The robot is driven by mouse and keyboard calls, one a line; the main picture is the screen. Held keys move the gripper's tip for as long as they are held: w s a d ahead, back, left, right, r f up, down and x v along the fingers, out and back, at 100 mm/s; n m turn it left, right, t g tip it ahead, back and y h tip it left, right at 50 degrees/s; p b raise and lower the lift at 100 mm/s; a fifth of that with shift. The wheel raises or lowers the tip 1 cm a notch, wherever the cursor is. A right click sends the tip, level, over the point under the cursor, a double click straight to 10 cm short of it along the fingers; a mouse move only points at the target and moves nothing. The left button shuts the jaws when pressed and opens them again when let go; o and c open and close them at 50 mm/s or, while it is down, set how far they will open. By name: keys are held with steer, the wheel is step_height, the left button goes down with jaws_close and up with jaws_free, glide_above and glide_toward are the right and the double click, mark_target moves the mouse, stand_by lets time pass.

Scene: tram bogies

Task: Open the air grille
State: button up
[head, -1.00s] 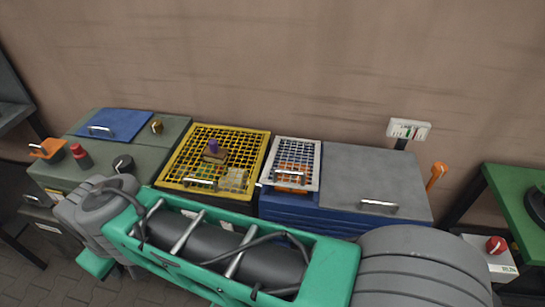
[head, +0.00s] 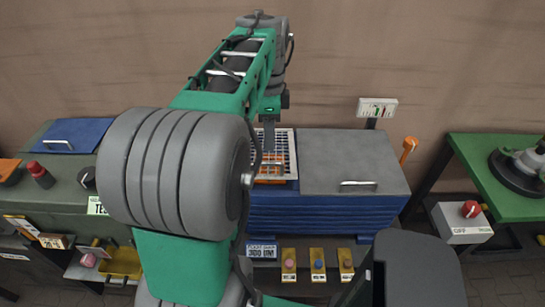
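A grille with a white frame (head: 291,150) lies on the left part of the blue ribbed cabinet's top, with orange showing through its slots. It looks shut and flat. My gripper (head: 268,146) points down over the grille's left part and hides some of it. I cannot tell whether it touches the grille or whether its fingers are apart. The grille's handle near its front edge is hard to make out now.
A grey lid with a handle (head: 358,185) covers the cabinet's (head: 310,212) right part. Small yellow blocks with coloured knobs (head: 317,262) stand below. A green table (head: 500,150) is at right. My arm hides the area left of the grille.

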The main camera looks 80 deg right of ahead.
steer(key=shift+s+d+f+m, duration=0.1)
steer(key=shift+s+f+m, duration=0.2)
steer(key=shift+s, duration=0.2)
step_height(320, 180, down, 7)
steer(key=shift+f+p, duration=0.1)
steer(key=shift+p, duration=0.3)
steer(key=shift+w, duration=0.1)
steer(key=shift+c, duration=0.3)
jaws_close()
stand_by(0.4)
